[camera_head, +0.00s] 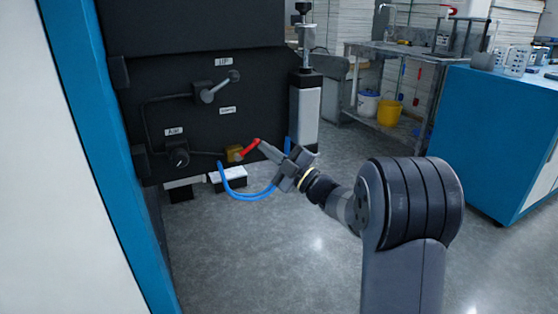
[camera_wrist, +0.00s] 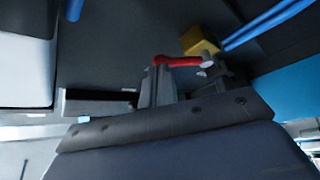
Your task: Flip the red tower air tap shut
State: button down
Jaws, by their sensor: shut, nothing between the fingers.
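The red tap lever (camera_head: 248,150) sits on a brass valve body (camera_head: 235,154) low on the front of the black machine. In the head view the lever slants up and to the right from the valve. My gripper (camera_head: 264,146) is shut and empty, its tips right at the lever's free end. In the wrist view the red lever (camera_wrist: 178,61) runs sideways from the pivot to just beyond my fingertips (camera_wrist: 157,70), and the brass body (camera_wrist: 198,41) lies behind it. The tips look to touch the lever or nearly so; I cannot tell which.
A blue hose (camera_head: 240,196) loops from the valve area below my gripper. A grey handle (camera_head: 220,87) and a black knob (camera_head: 178,156) are on the machine's panel. A blue cabinet (camera_head: 485,140) stands to the right. The grey floor between is clear.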

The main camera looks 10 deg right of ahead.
jog(key=a+r+n+g+p, duration=0.1)
jog(key=n, duration=0.2)
jog(key=a+r+n+g+h+p, duration=0.1)
jog(key=r+n+g+p, duration=0.1)
jog(key=s+a+r+n+g+h+p, duration=0.1)
jog(key=n+p, duration=0.1)
jog(key=n, duration=0.1)
jog(key=shift+r+n+g, duration=0.15)
jog(key=shift+n+g, duration=0.15)
jog(key=shift+g, duration=0.1)
jog(key=shift+s, duration=0.1)
